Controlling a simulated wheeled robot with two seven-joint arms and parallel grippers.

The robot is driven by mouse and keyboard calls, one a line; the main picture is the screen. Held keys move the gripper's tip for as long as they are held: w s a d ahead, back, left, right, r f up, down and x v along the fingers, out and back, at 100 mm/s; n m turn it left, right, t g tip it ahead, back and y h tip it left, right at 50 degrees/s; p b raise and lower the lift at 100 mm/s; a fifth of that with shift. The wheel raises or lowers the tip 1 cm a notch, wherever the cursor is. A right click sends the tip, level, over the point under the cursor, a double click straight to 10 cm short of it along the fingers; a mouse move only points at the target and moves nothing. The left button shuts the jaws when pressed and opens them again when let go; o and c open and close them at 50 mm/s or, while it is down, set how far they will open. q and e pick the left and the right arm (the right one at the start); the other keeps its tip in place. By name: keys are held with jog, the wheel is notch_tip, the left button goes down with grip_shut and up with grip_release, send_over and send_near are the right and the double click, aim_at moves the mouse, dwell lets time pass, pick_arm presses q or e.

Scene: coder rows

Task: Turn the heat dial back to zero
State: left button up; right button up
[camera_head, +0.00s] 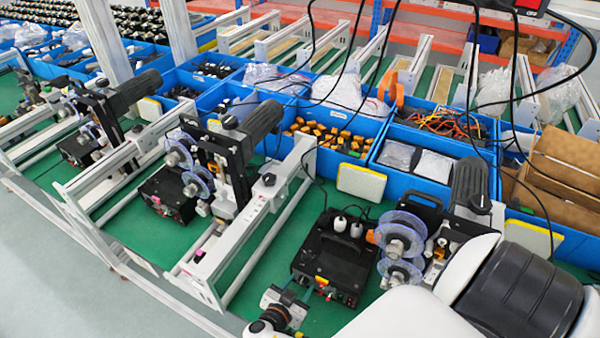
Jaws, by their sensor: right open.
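A black coder control box (325,262) stands on the green bench, with two pale knobs (347,225) on its top. Small coloured parts show on its front edge. I cannot make out which part is the heat dial, or its setting. My right gripper (284,303) is low in the picture, in front and to the left of this box. It is open, with nothing seen between its fingers, and looks apart from the box. My white and black right arm fills the lower right corner. My left gripper is out of view.
Clear reels (400,250) and a coder machine stand right of the box. A white rail frame (245,235) with another coder (235,150) stands to the left. Blue bins (345,125) line the back, and black cables hang above. Some green bench is bare between box and rail.

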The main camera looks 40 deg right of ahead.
jog(key=shift+s+a+r, duration=0.1)
jog(key=shift+s+a, duration=0.05)
jog(key=shift+a, duration=0.1)
jog(key=shift+c, duration=1.3)
jog(key=c, duration=0.7)
jog(key=shift+b, duration=0.5)
jog(key=shift+c, duration=0.2)
jog(key=shift+f+n+g+h+b, duration=0.2)
jog(key=shift+n+g+h+b, duration=0.15)
jog(key=shift+n+b, duration=0.25)
jog(key=shift+w+n+g+h+b, duration=0.25)
jog(key=shift+n+g+b, duration=0.4)
jog(key=shift+n+b, duration=0.35)
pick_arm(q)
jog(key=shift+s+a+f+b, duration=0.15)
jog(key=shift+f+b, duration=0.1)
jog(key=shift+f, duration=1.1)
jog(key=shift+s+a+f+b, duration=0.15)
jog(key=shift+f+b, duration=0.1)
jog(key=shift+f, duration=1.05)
pick_arm(e)
jog(key=shift+n+g+h, duration=0.3)
jog(key=shift+n+g, duration=0.1)
jog(key=shift+n, duration=0.2)
jog(key=shift+r, duration=0.15)
